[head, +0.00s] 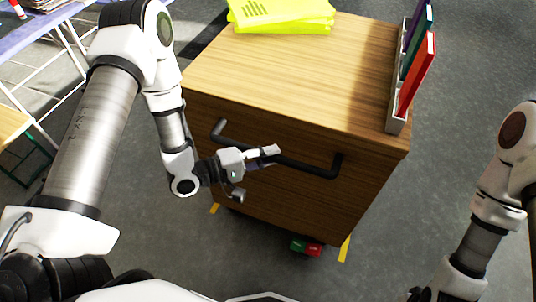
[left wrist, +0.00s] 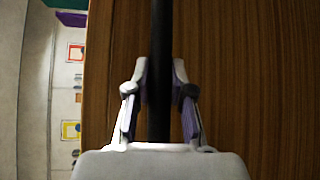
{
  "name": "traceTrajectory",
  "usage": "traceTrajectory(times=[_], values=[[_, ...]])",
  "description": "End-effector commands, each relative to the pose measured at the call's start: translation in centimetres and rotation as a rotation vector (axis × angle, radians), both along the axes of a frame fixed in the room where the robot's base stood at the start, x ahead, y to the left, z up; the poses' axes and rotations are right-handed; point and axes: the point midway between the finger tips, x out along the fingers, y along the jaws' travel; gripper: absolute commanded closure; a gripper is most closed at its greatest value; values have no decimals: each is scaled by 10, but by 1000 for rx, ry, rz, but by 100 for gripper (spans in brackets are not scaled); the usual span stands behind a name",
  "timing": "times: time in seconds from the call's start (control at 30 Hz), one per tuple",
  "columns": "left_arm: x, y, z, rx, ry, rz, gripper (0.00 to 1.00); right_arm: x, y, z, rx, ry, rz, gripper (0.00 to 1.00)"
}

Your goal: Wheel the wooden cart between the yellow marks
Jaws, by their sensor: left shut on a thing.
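The wooden cart (head: 290,75) stands in front of me in the head view, with its front face toward me. A black bar handle (head: 300,167) runs across that face. My left gripper (head: 254,172) is shut on the handle near its middle. In the left wrist view the black handle (left wrist: 160,60) passes between the two fingers, with the brown wood close behind. Yellow marks show on the floor by the cart's front lower corners, a left one (head: 214,208) and a right one (head: 344,248). The cart hides the floor behind them. My right arm shows at lower right, its fingers out of frame.
Yellow-green packs (head: 280,14) lie on the cart's top. A grey holder (head: 397,112) with several coloured books stands at its right edge. Small green (head: 297,245) and red (head: 314,250) blocks sit low at its front. Tables stand at left; grey floor is clear at right.

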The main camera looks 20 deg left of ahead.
Motion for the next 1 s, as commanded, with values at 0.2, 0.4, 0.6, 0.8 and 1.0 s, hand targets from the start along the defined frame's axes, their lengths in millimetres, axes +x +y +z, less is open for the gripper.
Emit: traceTrajectory(times=[0.2,0.4,0.6,0.8,1.0], values=[[0,0,-1,1,2,-1,64,0,0,0,0,0,0,60],[0,0,0,1,1,0,53,0,0,0,0,0,0,60],[-2,3,0,0,1,1,53,0,0,0,0,0,0,60],[-20,25,4,-3,2,8,53,0,0,0,0,0,0,60],[-46,54,10,-5,2,9,53,0,0,0,0,0,0,60]])
